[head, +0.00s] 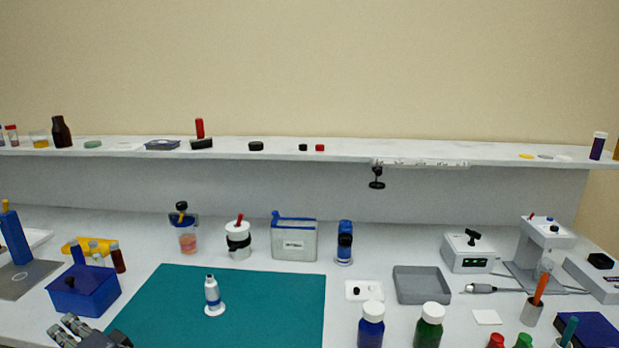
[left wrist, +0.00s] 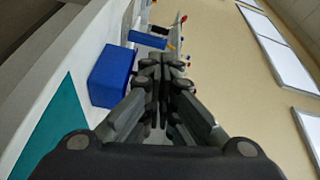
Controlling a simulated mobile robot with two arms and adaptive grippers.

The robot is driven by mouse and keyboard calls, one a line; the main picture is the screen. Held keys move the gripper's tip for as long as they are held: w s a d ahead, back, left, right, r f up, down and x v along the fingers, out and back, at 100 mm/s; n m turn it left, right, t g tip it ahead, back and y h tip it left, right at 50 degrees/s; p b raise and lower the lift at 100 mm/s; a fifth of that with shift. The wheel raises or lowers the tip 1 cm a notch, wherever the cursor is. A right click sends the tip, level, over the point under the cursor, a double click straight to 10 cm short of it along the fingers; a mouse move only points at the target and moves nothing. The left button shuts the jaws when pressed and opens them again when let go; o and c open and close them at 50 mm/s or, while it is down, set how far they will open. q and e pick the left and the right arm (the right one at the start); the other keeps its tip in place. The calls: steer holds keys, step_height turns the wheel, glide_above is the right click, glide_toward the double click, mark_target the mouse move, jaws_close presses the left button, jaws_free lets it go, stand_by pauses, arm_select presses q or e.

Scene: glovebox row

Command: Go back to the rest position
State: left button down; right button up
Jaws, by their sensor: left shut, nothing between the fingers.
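My left gripper (head: 88,334) shows at the lower left edge of the head view, just in front of the blue box (head: 84,290). In the left wrist view the left gripper's fingers (left wrist: 161,65) are together with nothing between them. The blue box also shows in the left wrist view (left wrist: 110,75), to the left of the fingers and apart from them. My right gripper is in neither view.
A shelf (head: 350,153) runs across the back.

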arm_select(q)
steer(key=s+d+f+n+g+h, duration=0.1)
steer(key=s+d+f+h, duration=0.3)
steer(key=f, duration=0.5)
steer(key=s+d+f+h, duration=0.4)
steer(key=f, duration=0.4)
steer(key=s+d+f+g+h, duration=0.2)
steer(key=s+d+f+h, duration=0.2)
steer(key=s+d, duration=0.4)
steer(key=s+d+f+g+h, duration=0.2)
steer(key=s+d+f+h, duration=0.25)
steer(key=s+d, duration=0.3)
step_height(320, 180, down, 25)
steer(key=s+g+p, duration=0.1)
steer(key=s+p, duration=0.1)
steer(key=s+a+f+g, duration=0.1)
steer(key=s+a+f, duration=0.2)
steer(key=s+f, duration=1.1)
steer(key=shift+s+p, duration=0.4)
steer(key=shift+s, duration=0.75)
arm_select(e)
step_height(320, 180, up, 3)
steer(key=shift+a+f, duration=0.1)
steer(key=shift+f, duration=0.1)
